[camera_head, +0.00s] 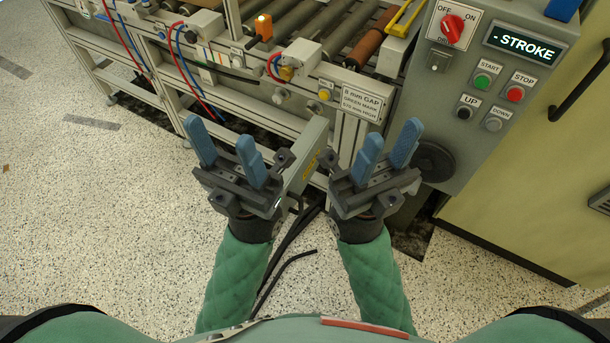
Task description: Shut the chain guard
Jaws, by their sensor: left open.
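The chain guard appears to be the grey-green panel (309,142) with a yellow label, standing out from the front of the conveyor frame between my two grippers. Its lower part is partly hidden behind my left gripper and wrist. My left gripper (218,133) is open and empty, just left of the panel, its two blue fingers wide apart. Whether it touches the panel I cannot tell. My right gripper (394,132) is open and empty to the right of the panel, in front of the conveyor's right end, its blue fingers less far apart.
The roller conveyor (320,40) runs along the back. A grey control box (495,95) with a red rotary switch (453,27) and several buttons stands at right, beside a beige cabinet (550,190). Dark cables (285,270) lie on the floor.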

